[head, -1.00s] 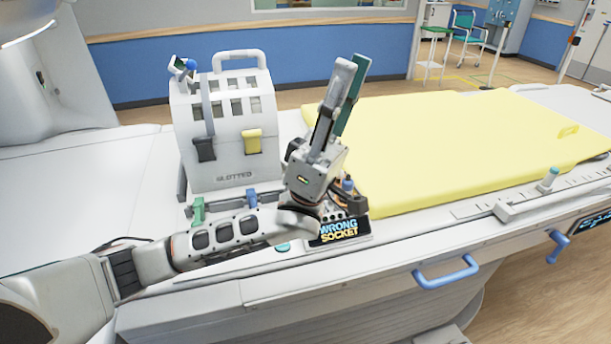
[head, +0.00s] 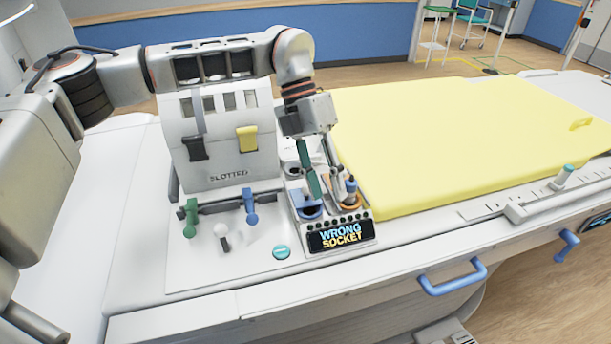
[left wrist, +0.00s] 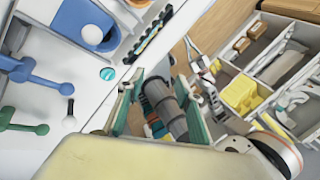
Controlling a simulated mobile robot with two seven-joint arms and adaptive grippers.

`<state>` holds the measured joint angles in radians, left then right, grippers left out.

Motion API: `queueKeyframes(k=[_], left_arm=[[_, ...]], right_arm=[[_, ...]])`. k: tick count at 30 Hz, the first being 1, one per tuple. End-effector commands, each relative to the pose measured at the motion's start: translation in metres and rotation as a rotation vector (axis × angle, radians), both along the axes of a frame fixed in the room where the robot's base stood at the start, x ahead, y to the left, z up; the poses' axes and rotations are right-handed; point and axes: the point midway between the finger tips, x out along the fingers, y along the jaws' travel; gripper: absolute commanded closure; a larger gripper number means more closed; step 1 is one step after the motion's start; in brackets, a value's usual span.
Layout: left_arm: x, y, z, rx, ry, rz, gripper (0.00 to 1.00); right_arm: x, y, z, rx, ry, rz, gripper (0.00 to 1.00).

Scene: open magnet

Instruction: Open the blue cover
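In the left wrist view, a blue piece (left wrist: 72,18) surrounds a white dome at the upper left. My left gripper (head: 328,188) points down just above the panel. One green-padded finger reaches close over the blue piece; contact cannot be told. My right gripper is not clearly seen.
A grey slotted box (head: 222,165) stands behind. Blue (head: 250,206) and green (head: 191,217) levers stand left. A yellow pad (head: 450,140) lies right.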

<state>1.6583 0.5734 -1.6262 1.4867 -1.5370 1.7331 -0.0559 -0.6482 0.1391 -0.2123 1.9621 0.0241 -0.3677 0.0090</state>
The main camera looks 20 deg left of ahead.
Motion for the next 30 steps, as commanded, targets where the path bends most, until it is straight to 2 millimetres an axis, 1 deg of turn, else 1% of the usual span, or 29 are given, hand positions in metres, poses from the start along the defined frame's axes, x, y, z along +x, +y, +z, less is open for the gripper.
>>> queueKeyframes(k=[1, 3, 4, 6, 9, 11, 14, 21, 24, 30], left_arm=[[0.018, 0.019, 0.003, 0.061, -0.067, 0.008, 0.65], [0.038, 0.041, 0.005, 0.134, -0.139, 0.015, 0.65], [0.045, 0.049, 0.007, 0.160, -0.163, 0.018, 0.65], [0.056, 0.063, 0.009, 0.202, -0.203, 0.022, 0.65], [0.063, 0.071, 0.009, 0.231, -0.229, 0.025, 0.65], [0.064, 0.072, 0.004, 0.234, -0.230, 0.025, 0.65], [0.062, 0.069, -0.008, 0.233, -0.228, 0.025, 0.65], [0.059, 0.062, -0.044, 0.231, -0.228, 0.024, 0.65], [0.058, 0.060, -0.056, 0.231, -0.228, 0.025, 0.65], [0.058, 0.058, -0.066, 0.231, -0.229, 0.025, 0.65]], right_arm=[[0.000, 0.000, 0.001, 0.000, 0.000, 0.000, 1.00], [0.000, 0.000, 0.001, 0.000, 0.000, 0.000, 1.00], [0.000, 0.000, 0.001, 0.000, 0.000, 0.000, 1.00], [0.000, 0.000, 0.001, 0.000, 0.000, 0.000, 1.00], [0.000, 0.000, 0.001, 0.000, -0.001, 0.000, 1.00], [0.000, 0.000, 0.001, 0.000, -0.001, 0.000, 1.00], [0.000, 0.000, 0.002, 0.000, -0.001, 0.000, 1.00], [0.000, 0.000, 0.004, 0.000, 0.000, 0.000, 1.00], [0.000, 0.000, 0.005, 0.000, 0.000, 0.000, 1.00], [0.000, 0.000, 0.006, -0.001, 0.000, 0.001, 1.00]])
